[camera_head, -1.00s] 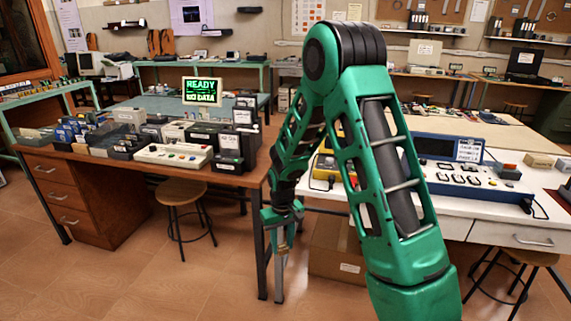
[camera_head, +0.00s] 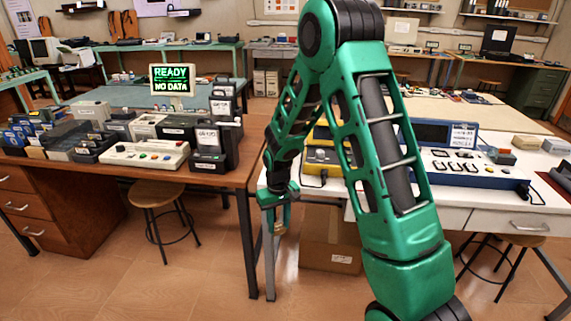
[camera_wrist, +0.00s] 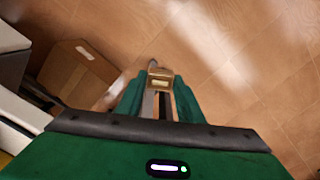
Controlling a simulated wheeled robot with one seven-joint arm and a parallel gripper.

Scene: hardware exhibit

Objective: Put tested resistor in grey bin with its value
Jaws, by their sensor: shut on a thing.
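My gripper (camera_head: 275,222) hangs low in front of the gap between the brown table and the white bench, fingers pointing down. In the wrist view my gripper (camera_wrist: 160,88) is shut on a small tan block-like piece with a pale face, the resistor (camera_wrist: 160,77). Its markings are too small to read. Labelled dark and grey bins (camera_head: 207,160) stand on the brown table, to the left of my gripper. Their values cannot be read. A screen (camera_head: 172,79) behind them reads READY, NO DATA.
The brown table (camera_head: 215,180) is crowded with a beige button panel (camera_head: 145,153) and boxes. A stool (camera_head: 160,195) stands before it. The floor in front is clear.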

